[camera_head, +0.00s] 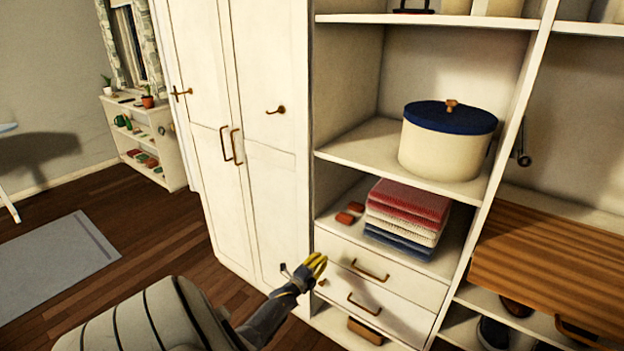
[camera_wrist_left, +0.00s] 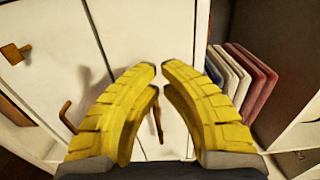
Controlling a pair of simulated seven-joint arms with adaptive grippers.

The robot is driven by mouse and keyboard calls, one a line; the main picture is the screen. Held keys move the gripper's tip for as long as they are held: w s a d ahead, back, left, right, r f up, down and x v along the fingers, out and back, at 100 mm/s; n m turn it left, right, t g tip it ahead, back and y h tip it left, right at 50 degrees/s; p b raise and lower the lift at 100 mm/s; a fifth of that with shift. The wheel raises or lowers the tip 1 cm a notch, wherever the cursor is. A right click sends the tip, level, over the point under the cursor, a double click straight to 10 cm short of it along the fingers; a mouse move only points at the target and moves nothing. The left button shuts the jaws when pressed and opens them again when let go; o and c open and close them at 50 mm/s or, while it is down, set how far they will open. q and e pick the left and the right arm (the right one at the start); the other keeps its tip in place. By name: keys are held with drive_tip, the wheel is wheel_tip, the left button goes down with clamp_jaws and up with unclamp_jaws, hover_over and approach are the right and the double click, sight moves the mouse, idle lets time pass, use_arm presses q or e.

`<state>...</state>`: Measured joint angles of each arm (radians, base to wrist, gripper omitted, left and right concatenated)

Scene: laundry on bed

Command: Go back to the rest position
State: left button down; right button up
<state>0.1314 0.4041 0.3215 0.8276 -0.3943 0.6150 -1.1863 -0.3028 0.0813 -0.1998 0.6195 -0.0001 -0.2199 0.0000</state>
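My left gripper (camera_head: 316,265) has yellow fingers and is in front of the white drawers in the head view. In the left wrist view its two fingers (camera_wrist_left: 158,72) curve towards each other, with a narrow gap between their tips and nothing held there. A neat stack of folded cloths (camera_head: 407,218), red, white and blue, lies on the shelf above the drawers. The stack also shows to the right of the fingers in the left wrist view (camera_wrist_left: 240,82), apart from them. My right gripper is not in view.
A white wardrobe (camera_head: 240,120) with brass handles stands behind my left gripper. A cream pot with a blue lid (camera_head: 448,142) sits above the cloths. A wooden board (camera_head: 555,265) is at right. Bare floor and a grey rug (camera_head: 55,265) lie left.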

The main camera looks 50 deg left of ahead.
use_arm(q)
drive_tip(key=shift+v, duration=2.7)
drive_tip(key=s+d+f+n+g, duration=0.2)
drive_tip(key=s+f+n+g, duration=0.15)
drive_tip(key=f, duration=0.45)
drive_tip(key=s+d+f+n+g, duration=0.2)
drive_tip(key=f+n, duration=0.2)
drive_tip(key=f, duration=0.4)
drive_tip(key=s+d+f+n+g+h, duration=0.2)
drive_tip(key=s+d+f+n+g, duration=0.15)
drive_tip(key=s+d+f, duration=0.8)
drive_tip(key=s+d+f+g+h, duration=0.1)
drive_tip(key=s+d+f, duration=0.4)
drive_tip(key=s, duration=0.5)
drive_tip(key=s+d+f+g, duration=0.3)
drive_tip(key=s+d+f, duration=0.2)
drive_tip(key=s+d, duration=0.5)
drive_tip(key=s+d+f+g+h, duration=0.1)
drive_tip(key=s+d+f+g, duration=0.2)
drive_tip(key=s+d, duration=0.4)
drive_tip(key=s+f, duration=0.1)
drive_tip(key=s, duration=0.4)
drive_tip(key=shift+s+d+f+h, duration=0.25)
drive_tip(key=shift+f+h, duration=0.05)
drive_tip(key=shift+f, duration=0.1)
